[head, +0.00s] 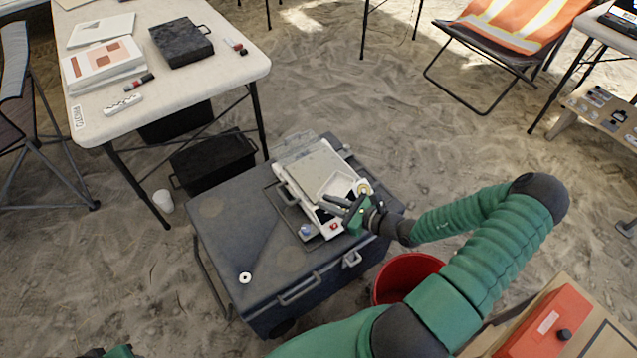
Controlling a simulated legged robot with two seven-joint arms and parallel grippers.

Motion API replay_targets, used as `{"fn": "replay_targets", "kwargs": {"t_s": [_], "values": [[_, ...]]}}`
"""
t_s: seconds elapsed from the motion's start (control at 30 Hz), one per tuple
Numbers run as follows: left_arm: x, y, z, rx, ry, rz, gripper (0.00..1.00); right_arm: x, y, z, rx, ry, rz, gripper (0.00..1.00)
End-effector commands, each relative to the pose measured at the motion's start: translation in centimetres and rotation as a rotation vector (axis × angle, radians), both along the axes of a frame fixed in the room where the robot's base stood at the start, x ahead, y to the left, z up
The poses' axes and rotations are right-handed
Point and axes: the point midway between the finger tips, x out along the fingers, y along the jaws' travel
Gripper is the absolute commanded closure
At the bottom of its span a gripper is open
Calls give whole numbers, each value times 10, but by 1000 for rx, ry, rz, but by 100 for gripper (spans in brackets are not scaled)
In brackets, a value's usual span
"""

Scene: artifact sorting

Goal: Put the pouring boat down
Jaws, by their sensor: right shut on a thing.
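My right gripper (340,203) is over the front part of a white scale-like device (296,181) on the dark case. It is shut on a small white open tray that looks like the pouring boat (337,184). The boat is at the fingertips, over or against the device; I cannot tell whether it touches. The fingers hide part of its near edge. Only a sliver of my left arm (120,351) shows at the bottom left edge; its gripper is out of the picture.
The dark case (235,225) has free room on its left, apart from a small white ring (245,277). A red bucket (408,270) stands right of it, below my right arm. A table (180,86) with papers and a black box (181,42) is at upper left.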

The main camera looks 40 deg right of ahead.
Motion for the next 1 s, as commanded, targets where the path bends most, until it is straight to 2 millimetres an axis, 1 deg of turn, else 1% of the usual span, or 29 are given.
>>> {"fn": "replay_targets", "kwargs": {"t_s": [0.03, 0.2, 0.3, 0.4, 0.47, 0.53, 0.63, 0.7, 0.97, 1.0], "values": [[0, 0, -9, 0, 0, 0, 64, 15, -5, -6, -4, -3, 4, 100], [0, 0, -26, 0, 0, 0, 64, 66, -27, -12, -5, -2, 5, 100], [0, 0, -35, 0, 1, 0, 64, 94, -39, -14, -5, -2, 4, 100], [0, 0, -39, 0, 1, 0, 64, 112, -46, -14, -3, 0, 4, 100], [0, 0, -40, 0, 1, 0, 64, 117, -49, -14, -1, 0, 2, 100], [0, 0, -45, 0, 1, 0, 64, 119, -50, -20, 1, 1, 2, 100], [0, 0, -56, 0, 1, 0, 64, 119, -49, -40, 2, 2, 2, 100], [0, 0, -61, 0, 1, 0, 64, 119, -50, -49, 2, 1, 3, 100], [0, 0, -58, 0, 0, 0, 64, 118, -50, -48, 0, 1, 3, 100], [0, 0, -58, 0, 0, 0, 64, 118, -50, -48, 0, 1, 3, 83]]}}
